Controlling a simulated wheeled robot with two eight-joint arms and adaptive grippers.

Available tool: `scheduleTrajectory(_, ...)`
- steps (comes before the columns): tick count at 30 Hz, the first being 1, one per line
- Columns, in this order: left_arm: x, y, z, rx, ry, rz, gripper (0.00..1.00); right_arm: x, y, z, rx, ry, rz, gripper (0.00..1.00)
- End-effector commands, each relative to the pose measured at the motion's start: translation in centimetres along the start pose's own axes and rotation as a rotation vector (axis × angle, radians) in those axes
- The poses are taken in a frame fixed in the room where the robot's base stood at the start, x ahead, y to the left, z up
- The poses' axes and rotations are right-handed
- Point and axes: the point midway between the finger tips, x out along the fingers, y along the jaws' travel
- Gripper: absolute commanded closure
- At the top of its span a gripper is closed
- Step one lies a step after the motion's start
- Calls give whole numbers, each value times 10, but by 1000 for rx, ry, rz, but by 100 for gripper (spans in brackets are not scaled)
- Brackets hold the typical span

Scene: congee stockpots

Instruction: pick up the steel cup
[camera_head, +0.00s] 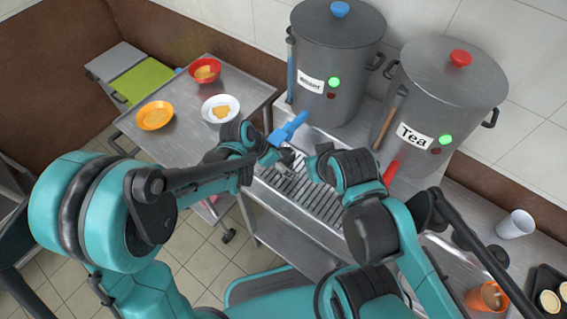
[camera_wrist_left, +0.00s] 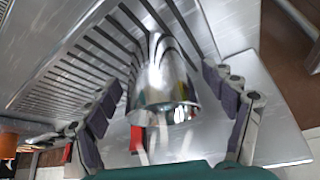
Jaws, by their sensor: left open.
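The steel cup (camera_wrist_left: 164,80) is shiny and shows in the middle of the left wrist view, over the slotted drip tray (camera_wrist_left: 75,60). Its wider end faces the camera. My left gripper (camera_wrist_left: 163,98) is open, with one finger on each side of the cup and gaps between. In the head view my left gripper (camera_head: 278,154) is over the back left part of the drip tray (camera_head: 325,205), and the cup is mostly hidden there. My right gripper (camera_head: 318,164) is close by on the right; its fingers are not clear.
A stockpot with a blue knob (camera_head: 337,60) and the Tea stockpot (camera_head: 452,90) stand behind the tray. A side table (camera_head: 180,125) at left holds an orange plate (camera_head: 155,115), a white plate (camera_head: 220,108) and a red bowl (camera_head: 205,70). A white cup (camera_head: 515,224) stands at right.

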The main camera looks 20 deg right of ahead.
Motion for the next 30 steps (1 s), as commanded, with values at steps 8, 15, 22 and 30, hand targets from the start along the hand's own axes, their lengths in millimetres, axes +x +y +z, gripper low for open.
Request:
scheduleTrajectory(8,0,0,-1,1,0,1,61,-1,0,0,0,0,0,100)
scheduleTrajectory(15,0,1,-1,1,1,1,81,0,0,0,0,0,0,100)
scheduleTrajectory(22,-3,-1,-1,1,0,1,81,-2,0,-1,0,0,0,100)
scheduleTrajectory(30,-29,-24,2,-5,1,-2,81,-10,0,-7,0,0,0,100)
